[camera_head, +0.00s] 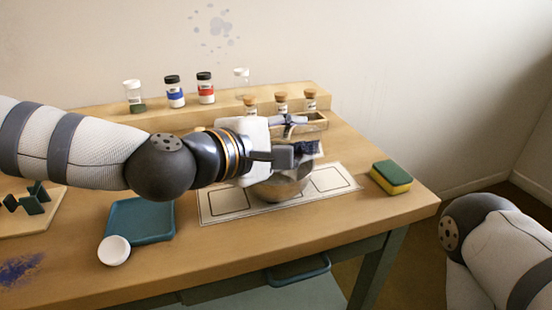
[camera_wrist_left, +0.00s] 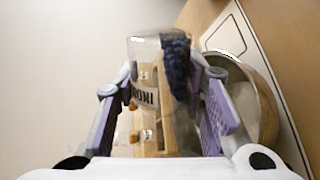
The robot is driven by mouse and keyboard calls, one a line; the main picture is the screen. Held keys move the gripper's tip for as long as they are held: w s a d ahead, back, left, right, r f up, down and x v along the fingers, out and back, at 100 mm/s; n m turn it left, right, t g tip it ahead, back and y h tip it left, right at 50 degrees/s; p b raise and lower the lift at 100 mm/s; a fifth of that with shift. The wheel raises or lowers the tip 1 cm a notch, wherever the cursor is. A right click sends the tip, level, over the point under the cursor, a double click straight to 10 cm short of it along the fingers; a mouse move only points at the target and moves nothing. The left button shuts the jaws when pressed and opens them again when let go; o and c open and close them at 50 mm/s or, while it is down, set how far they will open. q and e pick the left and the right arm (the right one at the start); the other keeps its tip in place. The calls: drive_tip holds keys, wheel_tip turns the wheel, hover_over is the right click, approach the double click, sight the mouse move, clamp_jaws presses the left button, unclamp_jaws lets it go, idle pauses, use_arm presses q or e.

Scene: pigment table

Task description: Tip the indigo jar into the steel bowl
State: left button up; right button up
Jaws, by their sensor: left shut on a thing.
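My left gripper (camera_head: 284,156) is shut on the indigo jar (camera_head: 306,147), a clear glass jar with dark blue pigment inside. The jar is tilted well over, above the steel bowl (camera_head: 284,189). In the left wrist view the jar (camera_wrist_left: 146,118) stands between the two finger pads (camera_wrist_left: 165,108), its label partly readable. The dark pigment (camera_wrist_left: 177,68) lies along the jar's side toward the bowl (camera_wrist_left: 262,112). The bowl stands on the printed mat (camera_head: 226,205), partly hidden by my gripper. I cannot tell whether pigment is in the bowl. My right gripper is out of view.
A raised shelf (camera_head: 220,110) at the back holds several jars and corked bottles. A blue tray (camera_head: 153,237) with a white lid (camera_head: 114,250) at its edge lies front left. A sponge (camera_head: 391,178) lies right. Blue powder (camera_head: 20,268) marks the table's left front.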

use_arm(q)
drive_tip(key=shift+r, duration=0.1)
drive_tip(key=shift+w+a+f+n+h+b, duration=0.1)
drive_tip(key=shift+a+f+n+h+b, duration=0.1)
drive_tip(key=shift+f+n, duration=0.15)
drive_tip(key=shift+w+a+f+n+h+b, duration=0.1)
drive_tip(key=shift+f+n+h+b, duration=0.15)
drive_tip(key=shift+n, duration=0.1)
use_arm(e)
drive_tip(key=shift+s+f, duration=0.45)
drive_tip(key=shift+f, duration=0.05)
use_arm(q)
drive_tip(key=shift+w+a+r+n+g+h+b, duration=0.15)
drive_tip(key=shift+a+r+n+g+h+b, duration=0.05)
drive_tip(key=shift+n, duration=0.45)
drive_tip(key=shift+w+a+r+n+g+h+b, duration=0.15)
drive_tip(key=shift+n+g, duration=0.05)
drive_tip(key=shift+n, duration=0.45)
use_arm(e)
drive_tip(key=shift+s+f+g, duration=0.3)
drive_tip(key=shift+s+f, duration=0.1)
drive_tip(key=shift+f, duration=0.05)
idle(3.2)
